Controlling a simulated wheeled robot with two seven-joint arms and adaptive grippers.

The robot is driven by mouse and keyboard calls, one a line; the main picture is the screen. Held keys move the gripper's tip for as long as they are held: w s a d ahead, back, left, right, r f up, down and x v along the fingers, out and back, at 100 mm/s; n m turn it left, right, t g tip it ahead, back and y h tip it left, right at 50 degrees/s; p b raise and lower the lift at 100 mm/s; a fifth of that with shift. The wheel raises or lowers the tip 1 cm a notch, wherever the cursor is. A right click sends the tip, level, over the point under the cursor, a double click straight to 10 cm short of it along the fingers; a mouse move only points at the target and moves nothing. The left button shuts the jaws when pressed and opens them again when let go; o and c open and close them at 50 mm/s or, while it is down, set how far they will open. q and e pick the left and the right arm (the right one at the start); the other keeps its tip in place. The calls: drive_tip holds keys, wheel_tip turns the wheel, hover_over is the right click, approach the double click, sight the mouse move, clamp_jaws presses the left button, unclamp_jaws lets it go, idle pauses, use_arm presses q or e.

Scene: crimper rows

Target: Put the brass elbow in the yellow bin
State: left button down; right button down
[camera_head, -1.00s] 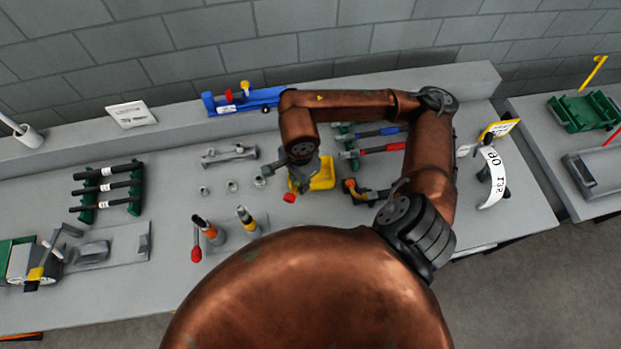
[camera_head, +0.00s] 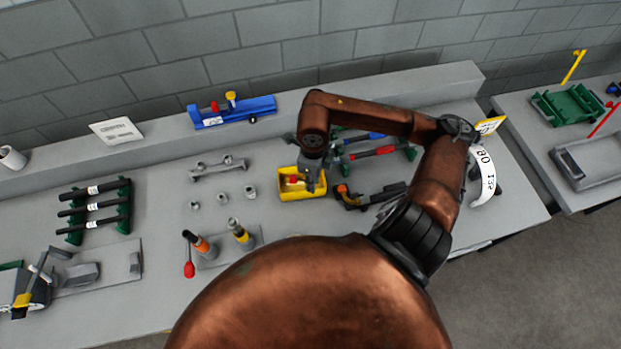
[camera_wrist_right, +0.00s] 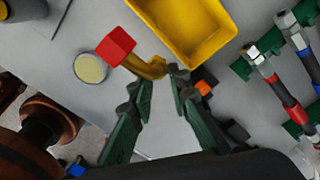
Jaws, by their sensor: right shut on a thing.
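The brass elbow (camera_wrist_right: 154,68) is a bent golden piece with a red block-shaped end (camera_wrist_right: 117,45). My right gripper (camera_wrist_right: 163,82) is shut on the elbow in the right wrist view. In the head view the red end (camera_head: 291,179) shows against the inside of the yellow bin (camera_head: 303,196), and my right gripper (camera_head: 311,172) is at the bin's right side. In the right wrist view the open yellow bin (camera_wrist_right: 222,45) is just beyond the elbow, and its inside looks empty. The elbow's height above the bin is unclear. My left gripper is not in view.
Red and blue handled tools (camera_head: 372,152) lie right of the bin. An orange and black tool (camera_head: 368,195) lies close to its right front. Small nuts (camera_head: 222,192) are on the left, and upright tools (camera_head: 240,232) stand in front. A blue fixture (camera_head: 235,110) sits behind.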

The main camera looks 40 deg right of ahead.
drive_tip(key=w+d+f, duration=0.1)
drive_tip(key=f, duration=0.1)
drive_tip(key=w+d+f, duration=0.1)
drive_tip(key=w+f, duration=0.1)
drive_tip(key=w+d+f, duration=0.1)
drive_tip(key=d+f, duration=0.1)
drive_tip(key=shift+w, duration=0.25)
drive_tip(key=shift+w+d+f, duration=0.1)
drive_tip(key=shift+f, duration=0.85)
drive_tip(key=shift+w+d+f, duration=0.1)
drive_tip(key=shift+f, duration=0.85)
drive_tip(key=shift+f, duration=0.1)
drive_tip(key=c, duration=2.2)
unclamp_jaws()
drive_tip(key=o, duration=0.4)
wheel_tip(320, 180, up, 12)
drive_tip(key=shift+w+r, duration=0.1)
drive_tip(key=shift+r, duration=0.05)
